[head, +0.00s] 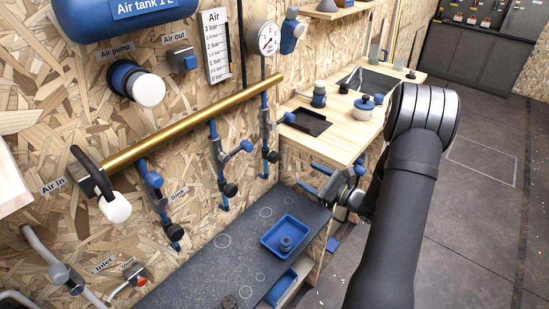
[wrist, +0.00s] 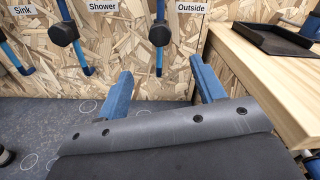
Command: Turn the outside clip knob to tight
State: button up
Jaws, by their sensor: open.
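The outside clip knob is a round black knob (wrist: 160,36) on a blue pipe left of the "Outside" label (wrist: 192,8) in the wrist view. It appears to be the rightmost black knob (head: 272,156) below the brass pipe in the head view. My gripper (wrist: 161,68) is open and empty, its two blue fingers apart and pointing towards the wall. The knob shows beyond the gap between the fingertips, and no contact is visible. In the head view my gripper (head: 312,177) is right of the knob, below the wooden table's edge. I cannot tell the knob's setting.
The shower knob (wrist: 64,34) is to the left in the wrist view. The wooden table (head: 325,140) with a black tray (head: 305,121) is close on the right. A blue tray (head: 270,249) rests on the dark lower bench (head: 205,262). The brass pipe (head: 190,120) runs above the knobs.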

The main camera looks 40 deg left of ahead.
aim_at(276, 158)
jog(key=a, duration=1.5)
jog(key=shift+a, duration=0.3)
jog(key=c, duration=1)
